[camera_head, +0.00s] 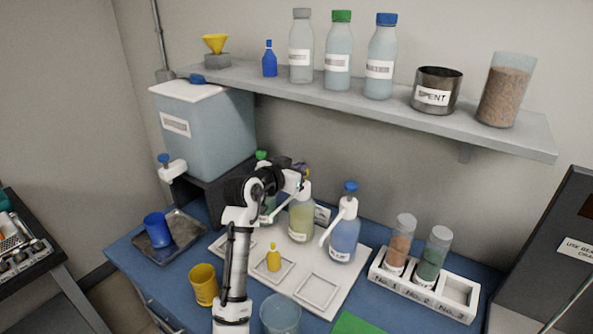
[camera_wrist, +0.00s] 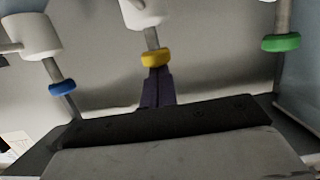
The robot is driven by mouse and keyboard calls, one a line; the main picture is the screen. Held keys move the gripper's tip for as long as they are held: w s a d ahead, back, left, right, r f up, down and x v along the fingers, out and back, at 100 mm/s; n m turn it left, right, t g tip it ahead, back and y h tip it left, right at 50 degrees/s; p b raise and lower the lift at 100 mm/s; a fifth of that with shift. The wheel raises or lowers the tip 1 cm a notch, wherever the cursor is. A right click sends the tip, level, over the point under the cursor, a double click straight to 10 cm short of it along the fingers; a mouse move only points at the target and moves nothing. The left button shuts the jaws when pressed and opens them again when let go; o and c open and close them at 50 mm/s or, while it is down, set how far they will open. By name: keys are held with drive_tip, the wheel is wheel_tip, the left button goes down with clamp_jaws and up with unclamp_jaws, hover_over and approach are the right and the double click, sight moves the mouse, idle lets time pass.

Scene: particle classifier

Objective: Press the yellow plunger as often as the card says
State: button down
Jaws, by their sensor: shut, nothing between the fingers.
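My gripper (camera_head: 301,168) is shut and empty, at the head of the middle pump bottle (camera_head: 301,221), which holds yellow-green liquid. In the wrist view, which looks upside down, the dark fingertips (camera_wrist: 155,72) meet or overlap the yellow plunger (camera_wrist: 155,57); I cannot tell whether they touch. The blue plunger (camera_wrist: 62,88) and green plunger (camera_wrist: 281,43) stand on either side. In the head view, the blue plunger (camera_head: 351,187) tops the right bottle (camera_head: 344,238), and the green plunger (camera_head: 262,155) shows behind my arm. A white card (camera_head: 322,214) behind the bottles is mostly hidden; its writing is unreadable.
A white tray (camera_head: 345,292) carries the pump bottles and a small yellow bottle (camera_head: 273,258). A rack (camera_head: 425,293) with two filled tubes stands right. A yellow cup (camera_head: 204,284) and clear beaker (camera_head: 280,315) are in front. A shelf (camera_head: 400,104) with bottles runs above.

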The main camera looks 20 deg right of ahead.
wheel_tip(320, 180, up, 3)
drive_tip(key=shift+d+f+p, duration=0.1)
drive_tip(key=shift+p, duration=0.5)
drive_tip(key=b+v, duration=0.4)
drive_tip(key=v, duration=0.6)
drive_tip(key=shift+s, duration=0.1)
